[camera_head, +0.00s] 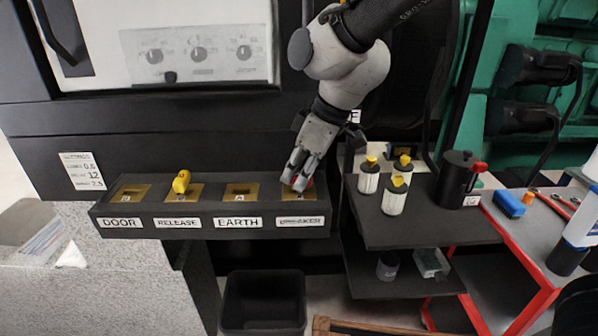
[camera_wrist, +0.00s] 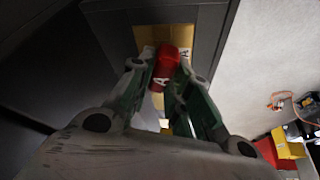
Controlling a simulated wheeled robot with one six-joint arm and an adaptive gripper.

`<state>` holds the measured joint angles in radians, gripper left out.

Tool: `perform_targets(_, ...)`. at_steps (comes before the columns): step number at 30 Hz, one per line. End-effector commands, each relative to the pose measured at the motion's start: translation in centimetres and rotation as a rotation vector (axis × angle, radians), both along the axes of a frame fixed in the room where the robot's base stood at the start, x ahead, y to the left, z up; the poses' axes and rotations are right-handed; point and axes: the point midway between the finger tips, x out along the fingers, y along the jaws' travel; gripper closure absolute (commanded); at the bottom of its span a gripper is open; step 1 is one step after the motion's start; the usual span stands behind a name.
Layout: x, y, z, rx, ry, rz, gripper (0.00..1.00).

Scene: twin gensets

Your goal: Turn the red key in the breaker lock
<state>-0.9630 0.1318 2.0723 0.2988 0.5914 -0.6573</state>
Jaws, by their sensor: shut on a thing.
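The red key (camera_wrist: 166,64) sits at the breaker lock, with a white letter A on its side in the wrist view. My gripper (camera_wrist: 164,84) is shut on the key's head, one finger on each side. In the head view my gripper (camera_head: 297,184) points down onto the brass breaker lock plate (camera_head: 300,192), the rightmost of the lock row, and only a red sliver of the key shows behind the fingers. The label in front, BREAKER (camera_head: 299,221), is blurred. The key's shaft and slot are hidden.
A yellow key (camera_head: 181,181) stands in the RELEASE lock. The EARTH plate (camera_head: 241,192) and DOOR plate (camera_head: 130,193) hold no key. Yellow-topped white cylinders (camera_head: 394,195) and a black canister (camera_head: 456,178) stand on the right shelf. A black bin (camera_head: 263,300) is below.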

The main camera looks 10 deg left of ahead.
Motion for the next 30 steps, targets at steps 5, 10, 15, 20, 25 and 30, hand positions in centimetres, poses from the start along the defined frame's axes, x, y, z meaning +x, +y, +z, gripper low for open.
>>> perform_targets(5,-0.12,0.02,-0.01,0.0,-0.002,-0.187,1.0)
perform_targets(10,-0.11,0.01,-0.06,-0.003,-0.002,-0.352,1.0)
perform_targets(15,-0.1,0.03,-0.06,-0.003,-0.002,-0.512,1.0)
perform_targets(20,-0.09,0.04,-0.06,-0.001,-0.002,-0.67,1.0)
perform_targets(25,-0.08,0.07,-0.04,-0.002,-0.002,-0.866,1.0)
perform_targets(30,-0.04,0.1,-0.06,-0.002,-0.002,-1.095,1.0)
